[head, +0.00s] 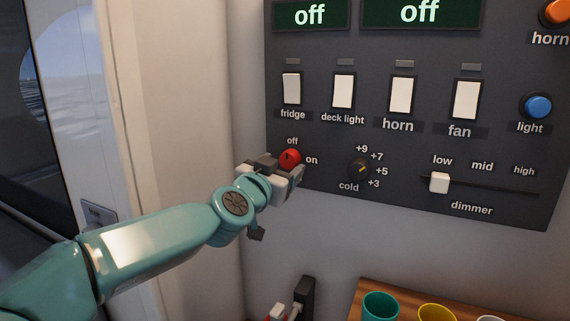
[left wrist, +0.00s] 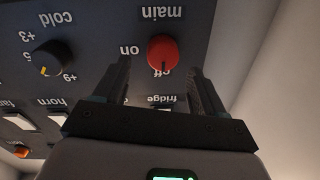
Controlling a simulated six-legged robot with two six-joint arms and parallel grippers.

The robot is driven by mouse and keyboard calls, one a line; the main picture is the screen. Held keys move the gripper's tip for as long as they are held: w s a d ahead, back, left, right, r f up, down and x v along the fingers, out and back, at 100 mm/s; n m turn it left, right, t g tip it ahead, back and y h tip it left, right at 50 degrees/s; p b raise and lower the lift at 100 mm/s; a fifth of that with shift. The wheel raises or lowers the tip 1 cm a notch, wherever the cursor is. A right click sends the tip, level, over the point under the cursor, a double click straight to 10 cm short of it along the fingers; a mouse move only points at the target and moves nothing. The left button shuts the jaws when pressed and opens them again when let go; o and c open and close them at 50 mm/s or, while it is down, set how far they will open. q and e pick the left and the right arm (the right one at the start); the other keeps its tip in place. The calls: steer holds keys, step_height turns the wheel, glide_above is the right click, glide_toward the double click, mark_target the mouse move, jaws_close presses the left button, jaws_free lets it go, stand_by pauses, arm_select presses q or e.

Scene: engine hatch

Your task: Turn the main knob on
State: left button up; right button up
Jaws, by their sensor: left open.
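The main knob (head: 290,159) is a round red knob low on the left of the dark panel, with "off" above it and "on" to its right. In the left wrist view, which is upside down, the knob (left wrist: 163,50) has its dark mark toward "off". My left gripper (head: 281,170) is open at the knob and partly covers its lower side. In the left wrist view its fingers (left wrist: 160,70) lie to either side of the knob with visible gaps. I cannot tell whether the fingertips reach around it. My right gripper is not in view.
The dark panel (head: 220,0) holds white switches, a cold dial (head: 359,170) and a dimmer slider (head: 439,183) right of the knob. Two displays read "off". Coloured cups (head: 381,306) stand on a wooden surface below. A pale wall (head: 185,130) is at left.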

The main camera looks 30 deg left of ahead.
mark_target(288, 161)
arm_select(q)
steer(key=w, duration=0.3)
steer(key=shift+w+a+f, duration=0.2)
steer(key=shift+w+a, duration=0.1)
steer(key=shift+w, duration=0.1)
steer(key=shift+s+r, duration=0.2)
steer(key=shift+s, duration=0.15)
steer(key=shift+w+f, duration=0.15)
steer(key=shift+w, duration=0.05)
steer(key=c, duration=1.1)
steer(key=shift+o, duration=0.2)
